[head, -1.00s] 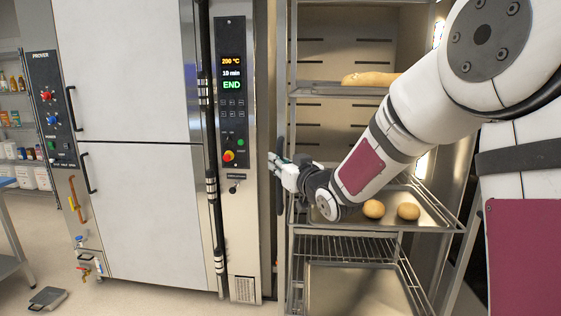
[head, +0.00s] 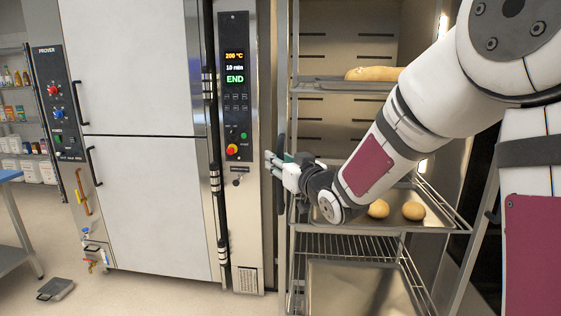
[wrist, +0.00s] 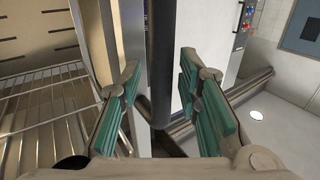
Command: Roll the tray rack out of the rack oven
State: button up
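The tray rack (head: 295,50) stands in the open rack oven (head: 345,22) at the right of the head view. It carries metal trays with a long loaf (head: 375,74) and round buns (head: 413,211). A dark upright bar, which looks like the rack's handle (head: 281,172), is at its front left; it also shows in the wrist view (wrist: 162,55). My gripper (head: 273,163) is at this bar. In the wrist view my gripper (wrist: 160,80) is open, with one green-padded finger on each side of the bar and gaps visible. My arm hides part of the rack.
The oven control panel (head: 235,110) reads END, just left of the rack. A prover (head: 140,190) with two closed doors stands further left.

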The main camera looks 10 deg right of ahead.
jog(key=v, duration=1.2)
dwell(0.3)
jog(key=s+d+f+m+g+h, duration=0.1)
jog(key=s+d+f+g+h, duration=0.1)
jog(key=s+d+g+h, duration=0.3)
jog(key=s+f+m+g+h, duration=0.1)
jog(key=s+m+g, duration=0.1)
jog(key=s, duration=0.5)
jog(key=s+a+f+g, duration=0.1)
jog(key=s+g, duration=0.2)
jog(key=s, duration=0.6)
jog(key=s+a+f+g+y+p, duration=0.1)
jog(key=s+g, duration=0.2)
jog(key=s, duration=0.7)
jog(key=shift+a+f, duration=0.4)
